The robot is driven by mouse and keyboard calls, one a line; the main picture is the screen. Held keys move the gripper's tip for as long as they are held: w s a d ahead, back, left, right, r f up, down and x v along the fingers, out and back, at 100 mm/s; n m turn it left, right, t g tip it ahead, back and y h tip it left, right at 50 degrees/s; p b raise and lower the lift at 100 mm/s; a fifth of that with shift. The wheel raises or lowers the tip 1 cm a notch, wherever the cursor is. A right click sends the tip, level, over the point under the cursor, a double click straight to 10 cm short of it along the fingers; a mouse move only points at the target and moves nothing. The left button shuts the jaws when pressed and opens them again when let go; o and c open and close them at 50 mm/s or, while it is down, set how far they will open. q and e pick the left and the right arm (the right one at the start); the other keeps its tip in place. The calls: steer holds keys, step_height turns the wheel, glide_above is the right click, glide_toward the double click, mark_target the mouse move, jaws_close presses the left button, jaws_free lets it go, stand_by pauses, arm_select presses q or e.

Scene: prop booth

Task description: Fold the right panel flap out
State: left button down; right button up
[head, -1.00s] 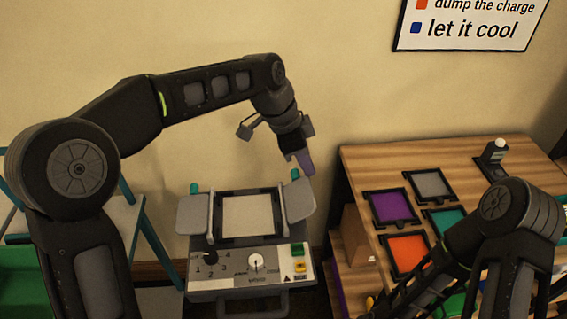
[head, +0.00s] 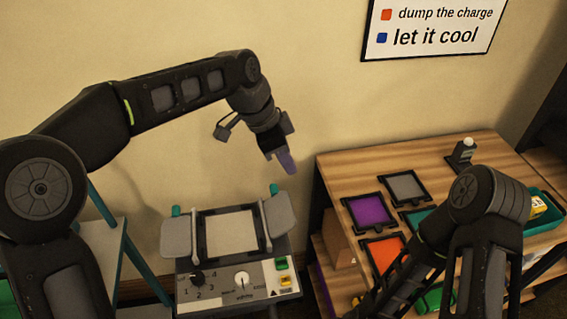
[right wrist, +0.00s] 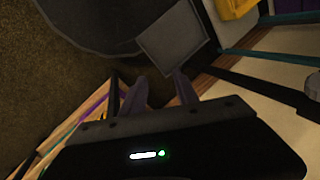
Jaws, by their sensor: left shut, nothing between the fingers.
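The device with the panel (head: 232,233) stands at the lower centre of the head view. Its right flap (head: 280,213) is a grey plate standing out to the right of the panel's frame, beside a grey bar. A matching left flap (head: 177,237) stands out on the other side. My left gripper (head: 287,161) is shut and empty, above the right flap with a visible gap, its fingers pointing down. My right gripper (right wrist: 161,90) shows two spread fingers with nothing seen between them in the right wrist view; its fingers are not clear in the head view.
The device front has a black knob (head: 197,276), a white dial (head: 242,279) and a green button (head: 281,263). To the right is a wooden table (head: 335,171) with purple (head: 370,211), grey (head: 404,187) and orange (head: 384,254) framed squares. A teal-legged stand (head: 103,205) is at left.

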arm_select(q)
step_height(320, 180, up, 10)
steer(key=d+b, duration=0.1)
steer(key=shift+w+d, duration=0.25)
steer(key=shift+d, duration=0.05)
steer(key=shift+f, duration=0.15)
steer(key=s+a+f+h+b, duration=0.1)
steer(key=s+a+b, duration=0.2)
steer(key=a, duration=0.9)
steer(key=shift+a+f, duration=0.25)
steer(key=shift+a, duration=0.05)
